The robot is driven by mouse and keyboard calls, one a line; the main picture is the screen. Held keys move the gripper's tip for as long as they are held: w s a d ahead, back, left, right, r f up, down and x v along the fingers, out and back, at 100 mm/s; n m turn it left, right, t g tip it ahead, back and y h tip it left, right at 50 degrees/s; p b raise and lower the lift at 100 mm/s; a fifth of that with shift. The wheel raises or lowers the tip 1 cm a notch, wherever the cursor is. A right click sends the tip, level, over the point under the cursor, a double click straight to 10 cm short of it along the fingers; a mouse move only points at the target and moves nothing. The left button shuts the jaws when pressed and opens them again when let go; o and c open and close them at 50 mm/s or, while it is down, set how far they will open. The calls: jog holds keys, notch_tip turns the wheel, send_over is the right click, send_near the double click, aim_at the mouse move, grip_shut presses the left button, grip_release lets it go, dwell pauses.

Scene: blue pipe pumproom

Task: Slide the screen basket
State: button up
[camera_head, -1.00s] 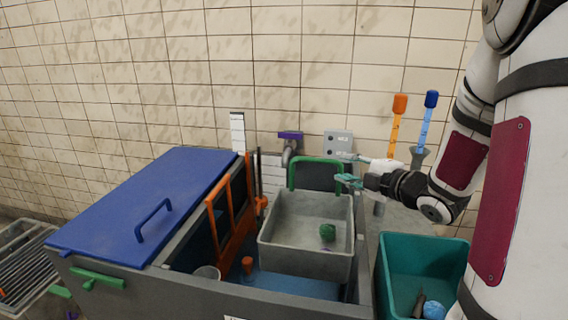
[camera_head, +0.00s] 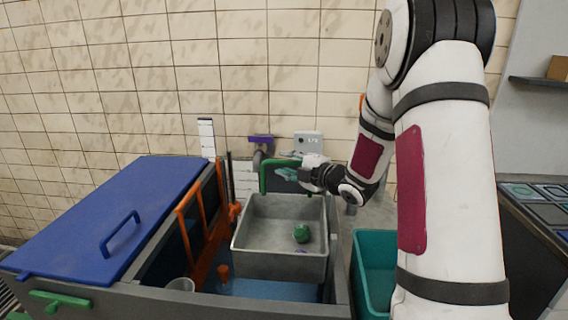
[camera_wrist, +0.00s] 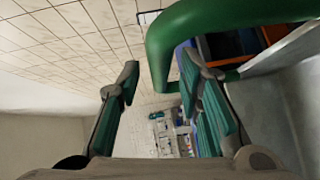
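The screen basket (camera_head: 252,262) is a grey open tray with a green U-shaped handle (camera_head: 265,177) at its back edge. Whether a finger touches the handle I cannot tell.
The tank (camera_head: 215,306) has a blue lid (camera_head: 110,205) at left and an orange frame (camera_head: 190,225) beside the basket. A teal bin (camera_head: 374,262) stands right of the tank. A purple-topped pipe (camera_head: 260,141) and grey wall box (camera_head: 308,141) are behind. A bench (camera_head: 540,215) is at far right.

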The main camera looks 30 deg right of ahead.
jog(key=shift+w+a+f, duration=0.1)
jog(key=shift+w+a, duration=0.1)
jog(key=shift+w, duration=0.5)
grip_shut()
jog(key=shift+f, duration=0.1)
notch_tip(320, 180, down, 5)
jog(key=b, duration=0.3)
grip_release()
